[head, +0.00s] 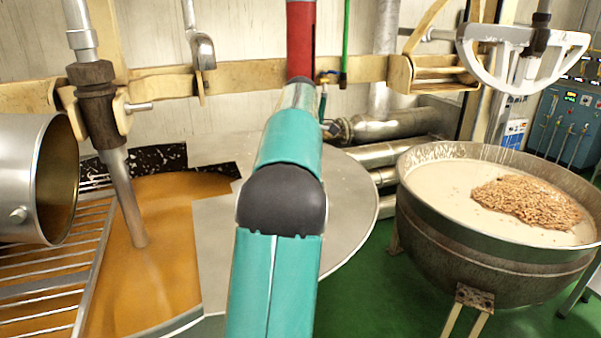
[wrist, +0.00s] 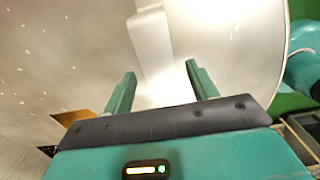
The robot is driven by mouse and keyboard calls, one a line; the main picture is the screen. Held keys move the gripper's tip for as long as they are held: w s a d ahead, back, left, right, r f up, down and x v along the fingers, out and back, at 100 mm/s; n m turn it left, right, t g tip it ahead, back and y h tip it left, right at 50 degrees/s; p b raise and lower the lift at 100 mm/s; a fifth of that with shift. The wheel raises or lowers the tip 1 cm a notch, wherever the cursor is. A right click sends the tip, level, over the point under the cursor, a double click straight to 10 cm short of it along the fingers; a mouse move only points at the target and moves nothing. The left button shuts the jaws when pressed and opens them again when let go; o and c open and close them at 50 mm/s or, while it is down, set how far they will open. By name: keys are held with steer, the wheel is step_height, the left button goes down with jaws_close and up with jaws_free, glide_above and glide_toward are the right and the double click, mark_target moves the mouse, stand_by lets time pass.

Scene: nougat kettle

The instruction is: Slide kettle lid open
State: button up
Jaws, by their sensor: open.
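The kettle at the left of the head view holds orange-brown contents (head: 172,225). A flat grey lid (head: 350,205) covers its right part, and the contents show on the left. My arm crosses in front of the lid and hides its middle; my gripper cannot be made out in the head view. In the wrist view, my gripper (wrist: 158,72) is open, with its two teal fingers apart. A pale bar (wrist: 152,45) lies between and beyond the fingers, over a pale speckled surface. I cannot tell whether the fingers touch it.
A metal drum (head: 30,180) and a slatted grate (head: 50,270) are at the left, beside a vertical stirrer shaft (head: 125,195). A large steel bowl (head: 440,245) with cream mass and nuts stands at the right. Green floor (head: 365,285) is clear between bowl and lid.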

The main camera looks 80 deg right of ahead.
steer(key=shift+r, duration=0.1)
step_height(320, 180, up, 12)
stand_by(0.6)
steer(key=shift+w, duration=0.1)
stand_by(0.4)
